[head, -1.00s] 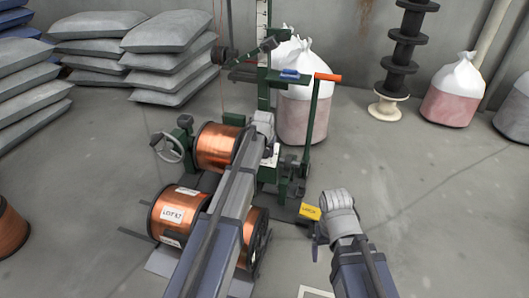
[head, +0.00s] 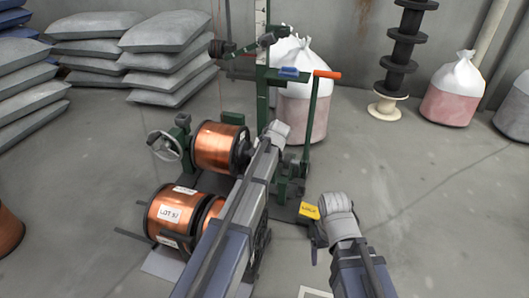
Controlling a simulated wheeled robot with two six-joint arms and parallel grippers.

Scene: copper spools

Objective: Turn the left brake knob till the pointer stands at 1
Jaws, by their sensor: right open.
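A green spool stand (head: 262,100) holds a copper spool (head: 217,146) between its supports, with a spoked handwheel (head: 165,146) at its left. The brake knob, pointer and scale cannot be made out; my left arm covers part of the stand's front. The left wrist ends just right of the mounted spool, and the left gripper's fingers are hidden behind it. My right gripper (head: 317,238) is open, low and right of the stand, close to a yellow tag (head: 310,211). Whether it touches the tag is unclear.
Copper spools, one labelled LOT 37 (head: 168,214), lie in front of the stand. Stacked grey sacks (head: 168,50), white-and-pink bags (head: 450,92) and a column of black reels (head: 401,65) stand behind.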

